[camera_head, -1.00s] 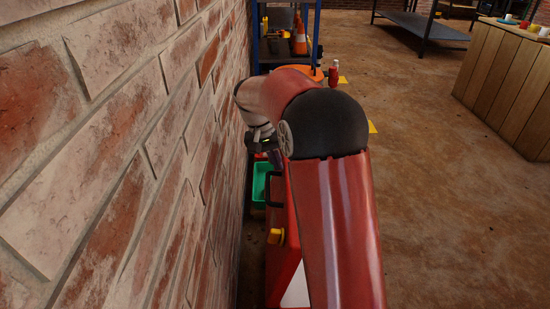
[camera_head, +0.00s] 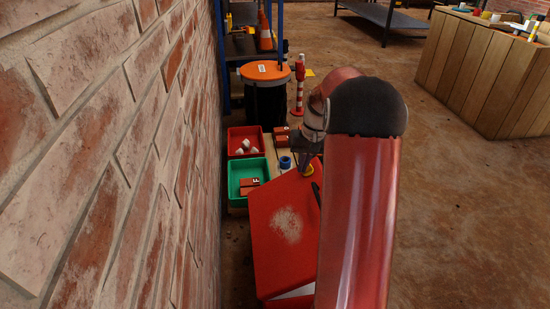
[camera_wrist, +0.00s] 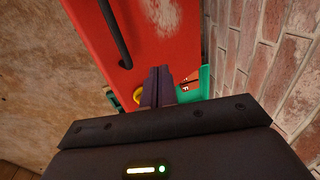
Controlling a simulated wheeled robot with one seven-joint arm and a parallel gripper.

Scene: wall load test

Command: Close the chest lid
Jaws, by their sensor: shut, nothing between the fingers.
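The red chest lid (camera_head: 285,225) shows its broad face with a pale worn patch in the head view; it lies tilted, beside the brick wall. A whitish strip (camera_head: 293,292) shows below its near edge, so it does not look flush there. The lid also fills the top of the wrist view (camera_wrist: 130,35), with a black handle (camera_wrist: 115,35). A yellow latch (camera_wrist: 138,95) sits at its edge. My gripper (camera_head: 304,165) is at the lid's far end by the latch; its fingers (camera_wrist: 158,75) are shut and empty. Contact with the lid cannot be told. My arm hides the lid's right side.
The brick wall (camera_head: 110,150) runs close along the left. Beyond the lid stand a green bin (camera_head: 233,185), a red bin (camera_head: 234,140), a black barrel with an orange top (camera_head: 265,72) and a red-white post (camera_head: 299,85). Open floor (camera_head: 440,200) lies right.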

